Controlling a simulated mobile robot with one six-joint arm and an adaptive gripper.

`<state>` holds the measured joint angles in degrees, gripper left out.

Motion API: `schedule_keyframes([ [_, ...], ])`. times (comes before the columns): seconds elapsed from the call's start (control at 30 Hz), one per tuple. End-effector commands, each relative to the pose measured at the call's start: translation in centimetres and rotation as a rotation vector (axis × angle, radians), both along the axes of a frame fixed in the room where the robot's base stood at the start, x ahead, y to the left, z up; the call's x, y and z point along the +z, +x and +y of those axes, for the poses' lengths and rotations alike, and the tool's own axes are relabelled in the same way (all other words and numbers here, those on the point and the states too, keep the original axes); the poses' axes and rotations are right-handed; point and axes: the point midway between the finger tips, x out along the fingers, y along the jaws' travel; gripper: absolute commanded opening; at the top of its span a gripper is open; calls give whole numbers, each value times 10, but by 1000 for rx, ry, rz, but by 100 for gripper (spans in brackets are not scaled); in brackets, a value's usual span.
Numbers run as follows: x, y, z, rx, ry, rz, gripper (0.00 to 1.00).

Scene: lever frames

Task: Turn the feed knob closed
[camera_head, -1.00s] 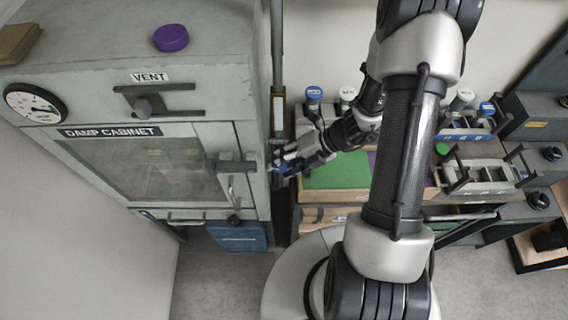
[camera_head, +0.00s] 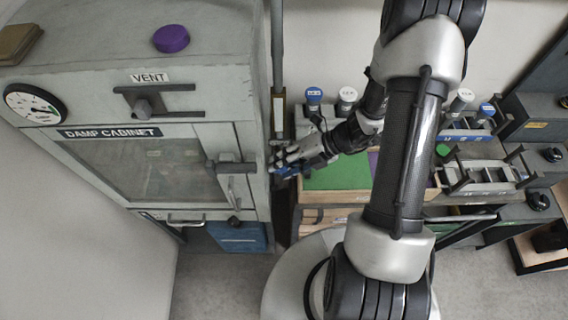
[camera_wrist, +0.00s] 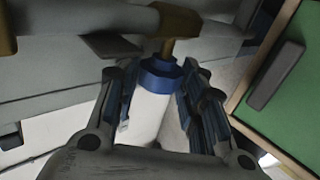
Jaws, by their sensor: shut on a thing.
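In the head view my gripper (camera_head: 288,163) is beside the right side of the damp cabinet, below the vertical pipe (camera_head: 278,60). The knob cannot be made out clearly there, as the fingers cover it. I see no mark showing its turn angle.
The damp cabinet (camera_head: 100,90) stands close on the left, with a door handle (camera_head: 236,168) near my gripper. A bench with a green mat (camera_head: 335,176) and several capped bottles (camera_head: 314,97) lies to the right. A purple disc (camera_head: 171,38) sits on the cabinet top.

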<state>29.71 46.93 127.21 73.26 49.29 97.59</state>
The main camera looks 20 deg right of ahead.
Motion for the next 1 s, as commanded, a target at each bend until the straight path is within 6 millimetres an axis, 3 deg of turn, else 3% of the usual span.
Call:
schedule_keyframes([
  [0.7,-12,-1,-5,-2,520,-168,14],
  [1.0,-13,-1,-5,-1,663,-216,14],
])
